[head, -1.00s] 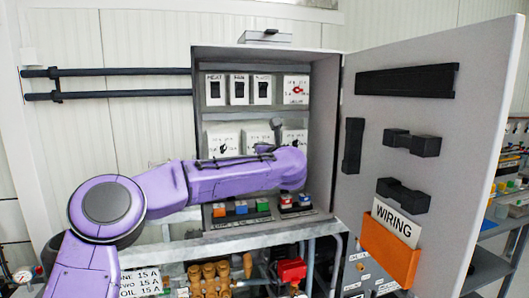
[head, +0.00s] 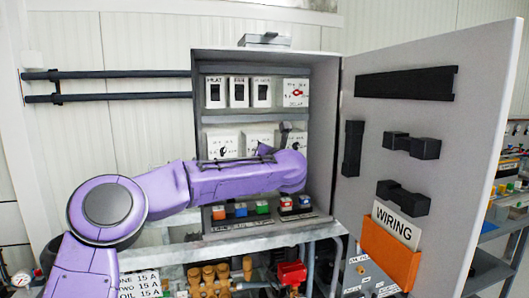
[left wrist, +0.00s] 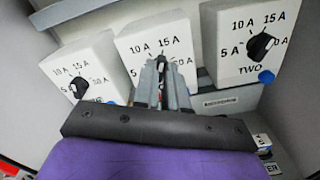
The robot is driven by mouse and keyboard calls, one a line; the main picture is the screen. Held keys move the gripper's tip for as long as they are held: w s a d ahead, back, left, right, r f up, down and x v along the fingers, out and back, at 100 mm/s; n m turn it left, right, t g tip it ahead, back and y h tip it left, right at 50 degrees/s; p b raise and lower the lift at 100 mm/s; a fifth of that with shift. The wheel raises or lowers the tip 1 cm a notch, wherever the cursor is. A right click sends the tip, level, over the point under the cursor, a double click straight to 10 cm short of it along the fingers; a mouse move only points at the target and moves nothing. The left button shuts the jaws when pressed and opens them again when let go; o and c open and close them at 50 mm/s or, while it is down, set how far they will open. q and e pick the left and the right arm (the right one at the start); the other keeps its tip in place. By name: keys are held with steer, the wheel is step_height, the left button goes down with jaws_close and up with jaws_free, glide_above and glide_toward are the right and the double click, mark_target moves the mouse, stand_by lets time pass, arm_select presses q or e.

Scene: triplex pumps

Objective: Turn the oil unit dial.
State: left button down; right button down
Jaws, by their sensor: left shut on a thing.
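Three white dial boxes stand in a row in the left wrist view. The middle dial box (left wrist: 158,32) has my left gripper (left wrist: 162,70) in front of it, with its grey fingers shut on the black knob at its centre. The fingers hide most of that knob and the box's name. The left dial box (left wrist: 85,62) has a black knob, its name hidden. The right dial box (left wrist: 240,38) is marked TWO. In the head view, my purple left arm covers the lower part of this row. My right gripper is out of view.
The grey cabinet (head: 198,100) holds an upper row of switches and a red-knobbed box (head: 296,92). Coloured buttons (head: 241,209) sit below my arm. The open door (head: 440,140) stands on the right with an orange WIRING pocket (head: 390,243). A setting card (head: 139,284) reads 15 A for OIL.

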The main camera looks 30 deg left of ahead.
arm_select(q)
steer(key=c, duration=1.2)
jaws_free()
steer(key=b+v, duration=0.4)
steer(key=v, duration=0.6)
steer(key=shift+s+d, duration=0.2)
steer(key=shift+s, duration=0.05)
